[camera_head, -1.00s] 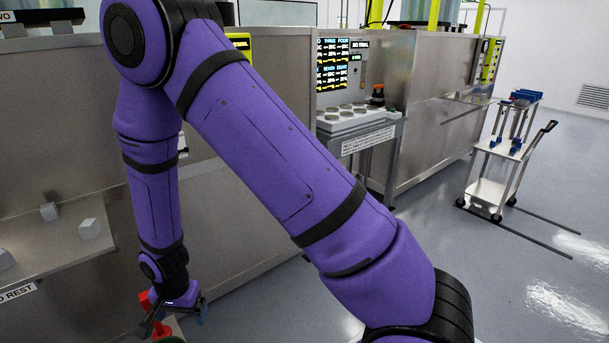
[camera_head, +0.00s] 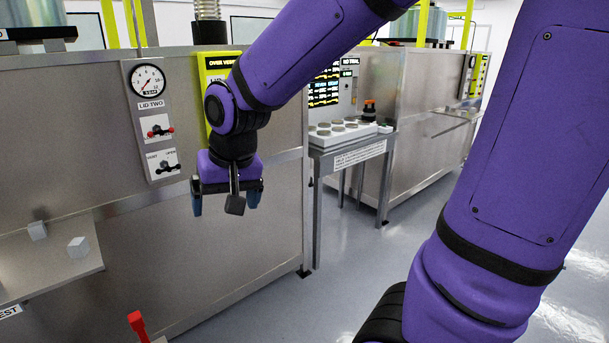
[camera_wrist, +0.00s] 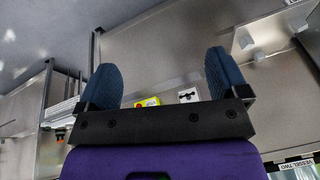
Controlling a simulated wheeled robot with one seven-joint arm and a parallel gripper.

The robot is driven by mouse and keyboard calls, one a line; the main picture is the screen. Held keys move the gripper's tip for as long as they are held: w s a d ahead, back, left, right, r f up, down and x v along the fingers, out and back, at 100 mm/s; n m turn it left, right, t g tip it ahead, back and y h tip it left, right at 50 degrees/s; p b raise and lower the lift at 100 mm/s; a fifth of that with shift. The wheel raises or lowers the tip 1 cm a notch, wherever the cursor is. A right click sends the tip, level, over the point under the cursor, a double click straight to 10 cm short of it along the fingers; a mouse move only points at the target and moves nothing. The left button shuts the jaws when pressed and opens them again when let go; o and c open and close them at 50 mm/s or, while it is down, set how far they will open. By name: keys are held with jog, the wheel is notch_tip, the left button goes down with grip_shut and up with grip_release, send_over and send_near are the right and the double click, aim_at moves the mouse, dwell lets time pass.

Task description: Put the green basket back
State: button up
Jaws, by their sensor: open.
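I see no green basket in either current view. My gripper (camera_head: 226,200) hangs in front of the steel vessel housing, below the lid two panel and to its right. Its two blue fingers are wide apart. In the wrist view the fingers (camera_wrist: 160,82) are also spread, with nothing held between them. A red upright handle (camera_head: 137,321) stands at the bottom edge of the head view; what it belongs to is mostly cut off.
A steel shelf (camera_head: 45,268) with small grey cubes juts out at left. The lid two panel (camera_head: 151,120) has a gauge and two small valves. A side table (camera_head: 350,146) with round pads stands beyond my gripper. Floor (camera_head: 290,300) is clear in the middle.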

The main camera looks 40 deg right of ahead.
jog(key=s+d+r+n, duration=0.1)
jog(key=s+d+r, duration=0.1)
jog(key=s, duration=0.5)
jog(key=s+d+r+n+t, duration=0.1)
jog(key=s+d+r+n, duration=0.1)
jog(key=s+r, duration=0.3)
jog(key=shift+s+d+r+t+h, duration=0.35)
jog(key=shift+s+d, duration=0.5)
jog(key=shift+s, duration=0.3)
